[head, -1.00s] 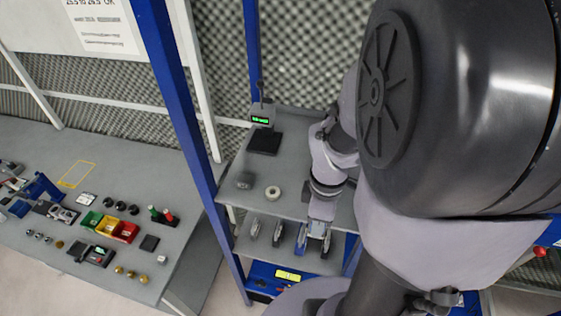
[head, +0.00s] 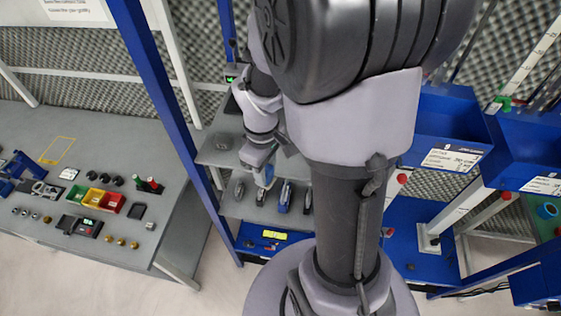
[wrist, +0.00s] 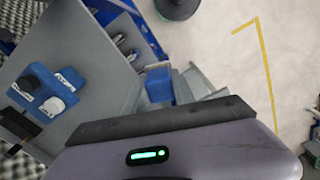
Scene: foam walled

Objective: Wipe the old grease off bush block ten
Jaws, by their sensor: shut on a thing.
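My gripper (head: 263,172) is in front of the grey shelf unit in the head view, close above its lower shelf. In the wrist view a small blue piece (wrist: 158,85) shows beyond the gripper's grey body, beside grey finger parts, and my gripper appears shut on it. The rest of that piece is hidden.
The lower shelf (head: 230,209) holds several slim tools. A blue post (head: 160,95) stands left of the unit. A left bench (head: 110,180) carries coloured bins (head: 103,200) and small parts. Blue bins (head: 440,125) are at right. My arm hides much of the middle.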

